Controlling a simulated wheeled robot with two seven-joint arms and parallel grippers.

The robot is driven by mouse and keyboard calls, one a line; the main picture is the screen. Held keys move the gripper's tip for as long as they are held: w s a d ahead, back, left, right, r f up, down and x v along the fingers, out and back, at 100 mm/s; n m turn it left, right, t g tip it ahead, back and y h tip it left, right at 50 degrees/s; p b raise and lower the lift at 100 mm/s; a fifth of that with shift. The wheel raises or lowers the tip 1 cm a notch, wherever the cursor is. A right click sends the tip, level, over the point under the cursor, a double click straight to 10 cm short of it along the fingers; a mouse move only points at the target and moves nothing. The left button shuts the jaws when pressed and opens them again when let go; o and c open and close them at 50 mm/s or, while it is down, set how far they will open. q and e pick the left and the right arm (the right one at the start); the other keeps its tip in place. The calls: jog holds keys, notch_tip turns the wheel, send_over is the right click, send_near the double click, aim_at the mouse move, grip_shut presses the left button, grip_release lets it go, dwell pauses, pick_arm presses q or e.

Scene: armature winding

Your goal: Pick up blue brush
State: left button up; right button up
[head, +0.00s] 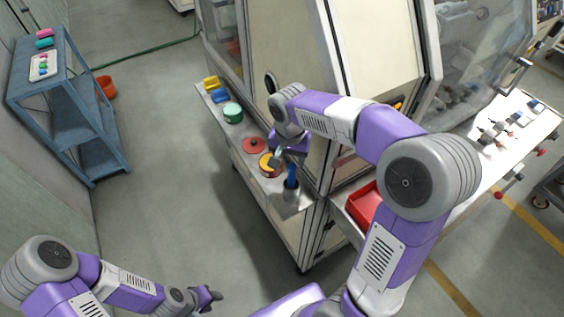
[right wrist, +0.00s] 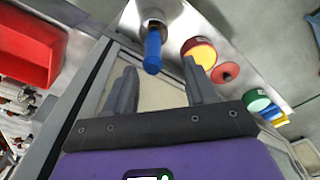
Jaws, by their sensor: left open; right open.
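The blue brush (head: 291,174) stands upright in a metal holder (head: 291,185) near the front end of the narrow ledge. In the right wrist view the blue brush (right wrist: 153,50) points toward the camera and shows just beyond the fingertips, between their lines. My right gripper (head: 281,157) is open and empty, close beside the brush in the head view; in the right wrist view, its fingers (right wrist: 160,68) stand apart, with the brush not gripped. My left gripper (head: 208,297) is open and empty, low over the floor, far from the brush.
A yellow-topped red tin (head: 269,163), a red disc (head: 254,145), a green tin (head: 233,112) and blue and yellow pieces line the ledge. The machine cabinet (head: 290,60) rises beside it. A red bin (head: 363,203) is on the right.

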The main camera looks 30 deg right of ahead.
aim_at(292, 172)
jog(key=shift+w+d+r, duration=0.15)
jog(key=shift+d+r, duration=0.05)
jog(key=shift+r, duration=0.05)
jog(key=shift+s+d+f, duration=0.1)
jog(key=shift+s+f, duration=0.55)
jog(key=shift+f, duration=0.1)
jog(key=f, duration=0.5)
jog(key=shift+w+d+f+b, duration=0.1)
jog(key=shift+w+b, duration=0.2)
jog(key=shift+c, duration=0.3)
grip_shut()
